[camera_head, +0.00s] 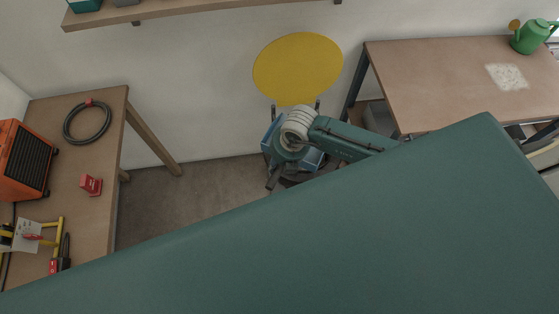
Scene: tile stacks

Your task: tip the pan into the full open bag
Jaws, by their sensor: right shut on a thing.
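My right arm reaches from the right to the middle of the view, below a yellow disc on the wall. My right gripper (276,172) is mostly hidden by its own wrist; a dark stub sticks out below it. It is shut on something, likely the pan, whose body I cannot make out. A blue open-looking thing (311,160), perhaps the bag, stands on the floor behind and below the wrist, with dark posts rising at its back. Its opening and contents are hidden. My left gripper is out of view.
A left wooden table (104,205) holds an orange heater (24,160), a cable coil (88,121), a red item (91,185) and tools. A right table (440,75) has a speckled pale patch (507,77) and a green watering can (530,37). My large teal link hides the foreground.

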